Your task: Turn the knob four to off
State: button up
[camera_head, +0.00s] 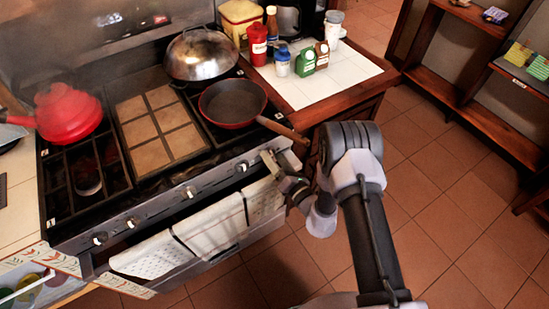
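The stove front (165,205) carries a row of several knobs. The rightmost one I can make out, a silver knob (242,166), sits just left of my gripper (272,165). No labels are readable, so I cannot tell which knob is numbered four or how each is set. My gripper is at the right end of the stove front, close to the panel, and hides the part behind it. I cannot tell whether it touches anything or whether its fingers are apart.
A red pan (232,103) has its wooden handle (283,129) sticking out over the front edge, just above my gripper. Towels (212,228) hang below the knobs. The tiled floor at right is clear.

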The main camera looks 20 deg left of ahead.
jog(key=p+v, duration=0.3)
jog(key=v, duration=1.4)
jog(key=shift+d, duration=0.25)
